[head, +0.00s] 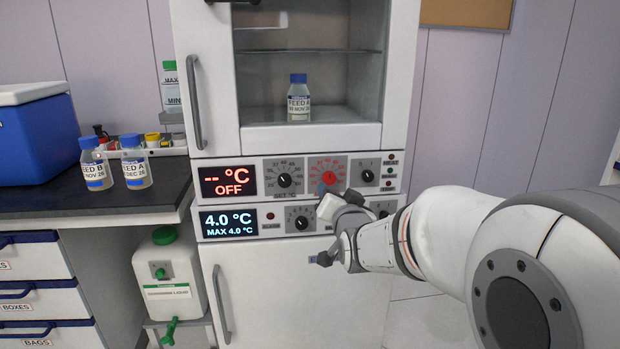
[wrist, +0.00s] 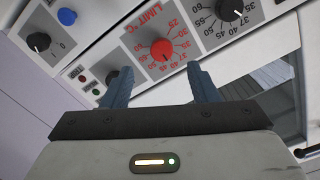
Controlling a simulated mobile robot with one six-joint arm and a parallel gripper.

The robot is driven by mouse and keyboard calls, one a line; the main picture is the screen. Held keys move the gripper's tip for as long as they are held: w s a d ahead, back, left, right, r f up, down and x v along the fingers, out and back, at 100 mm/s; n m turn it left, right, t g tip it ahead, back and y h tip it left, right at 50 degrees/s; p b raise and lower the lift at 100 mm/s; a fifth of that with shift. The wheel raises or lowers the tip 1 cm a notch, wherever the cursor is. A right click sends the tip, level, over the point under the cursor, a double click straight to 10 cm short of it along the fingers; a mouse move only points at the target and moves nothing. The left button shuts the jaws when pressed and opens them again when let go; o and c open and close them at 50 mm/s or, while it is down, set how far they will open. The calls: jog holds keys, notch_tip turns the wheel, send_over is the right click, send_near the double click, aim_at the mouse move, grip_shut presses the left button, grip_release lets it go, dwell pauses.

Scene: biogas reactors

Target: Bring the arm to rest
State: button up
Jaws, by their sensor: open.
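My gripper (head: 322,257) is in front of the cabinet's control panels in the head view, with my arm reaching in from the right. In the wrist view my gripper (wrist: 160,84) shows two separated fingers with nothing between them. Behind the fingers is the upper control panel, with a red limit knob (wrist: 161,50) and black knobs. The red knob (head: 328,178) also shows in the head view, just above my wrist. I cannot tell the exact gap between the fingers and the panel.
The cabinet (head: 211,170) has a glass door with a FEED A bottle (head: 298,103) inside. Its displays read OFF and 4.0 °C. Two bottles stand on the left counter (head: 60,198) beside a blue cooler (head: 38,135). A white canister (head: 168,275) is below. Floor shows right of the cabinet.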

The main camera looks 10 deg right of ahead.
jog(key=s+r+n+g+p, duration=0.2)
jog(key=s+r+g+p, duration=0.2)
jog(key=s+p, duration=0.4)
jog(key=s+r+n+g+p, duration=0.2)
jog(key=s+r+g+p, duration=0.2)
jog(key=s, duration=0.7)
jog(key=s+r+n+g+p, duration=0.1)
jog(key=s+r+g+p, duration=0.3)
jog(key=s+p, duration=0.6)
jog(key=g+p, duration=0.2)
jog(key=p, duration=0.1)
jog(key=shift+s+d+r+n+g, duration=0.2)
jog(key=shift+s+d+n+g, duration=0.05)
jog(key=shift+s+n+g, duration=0.15)
jog(key=shift+w, duration=0.1)
jog(key=shift+c, duration=0.4)
